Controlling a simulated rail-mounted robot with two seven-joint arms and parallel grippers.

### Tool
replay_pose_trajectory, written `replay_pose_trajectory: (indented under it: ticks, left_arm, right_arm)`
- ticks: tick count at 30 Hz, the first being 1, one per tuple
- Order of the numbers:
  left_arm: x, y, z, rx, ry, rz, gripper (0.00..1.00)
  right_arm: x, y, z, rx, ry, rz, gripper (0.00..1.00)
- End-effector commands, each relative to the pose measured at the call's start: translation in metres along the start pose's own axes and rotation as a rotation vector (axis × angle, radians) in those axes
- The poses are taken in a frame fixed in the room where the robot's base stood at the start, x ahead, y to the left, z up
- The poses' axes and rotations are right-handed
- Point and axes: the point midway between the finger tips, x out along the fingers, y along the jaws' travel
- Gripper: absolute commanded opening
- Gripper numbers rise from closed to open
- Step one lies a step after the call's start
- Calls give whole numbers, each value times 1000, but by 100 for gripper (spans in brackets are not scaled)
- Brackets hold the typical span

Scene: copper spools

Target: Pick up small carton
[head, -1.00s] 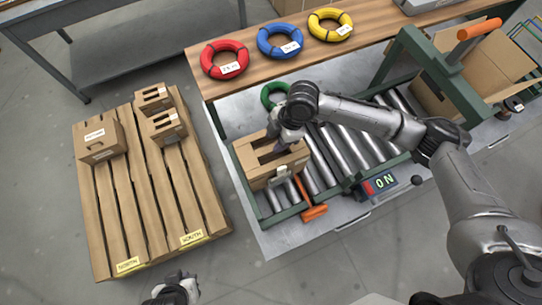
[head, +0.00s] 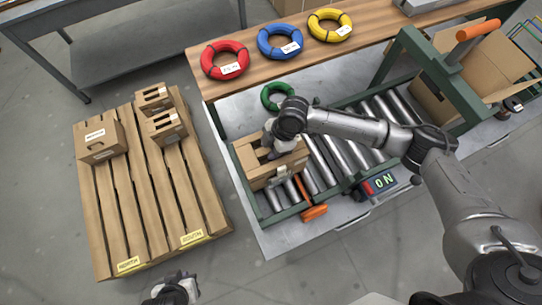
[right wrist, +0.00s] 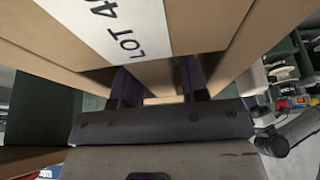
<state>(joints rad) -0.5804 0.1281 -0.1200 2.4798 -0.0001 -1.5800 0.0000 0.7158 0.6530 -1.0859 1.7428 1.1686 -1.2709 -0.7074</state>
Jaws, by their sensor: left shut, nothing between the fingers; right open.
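A brown carton (head: 262,176) with a handle slot in its top stands at the near left end of the roller conveyor. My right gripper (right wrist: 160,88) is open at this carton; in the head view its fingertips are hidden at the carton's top. In the right wrist view the carton (right wrist: 215,22) fills the upper part, with a white "LOT" label, and both fingers reach up to it. Whether they straddle a carton wall, I cannot tell. My left gripper (head: 176,291) is shut and empty, low in the picture beside the pallet.
A wooden pallet (head: 128,205) at left carries a larger labelled carton (head: 98,140) and two small cartons (head: 166,127). Red (head: 224,60), blue and yellow coils lie on the wooden shelf. A green coil (head: 270,104) is behind the conveyor carton. An orange handle (head: 313,212) is beside it.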

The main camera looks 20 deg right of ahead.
Motion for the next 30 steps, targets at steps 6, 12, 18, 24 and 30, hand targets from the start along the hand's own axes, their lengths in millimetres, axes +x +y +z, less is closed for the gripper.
replay_pose_trajectory:
  ticks: [6,12,18,24,30]
  left_arm:
    - [-3,0,-1,-2,0,1,0]
    - [-3,2,-2,-8,1,7,0]
    - [-3,4,-2,-13,2,11,0]
    - [-3,4,-2,-12,2,10,0]
    - [-3,2,-2,-8,1,6,0]
  right_arm:
    - [2,0,1,1,0,-1,40]
    - [3,0,1,0,0,0,40]
    - [3,0,1,0,0,0,36]
    - [3,0,1,0,0,0,16]
    - [3,0,1,0,0,0,0]
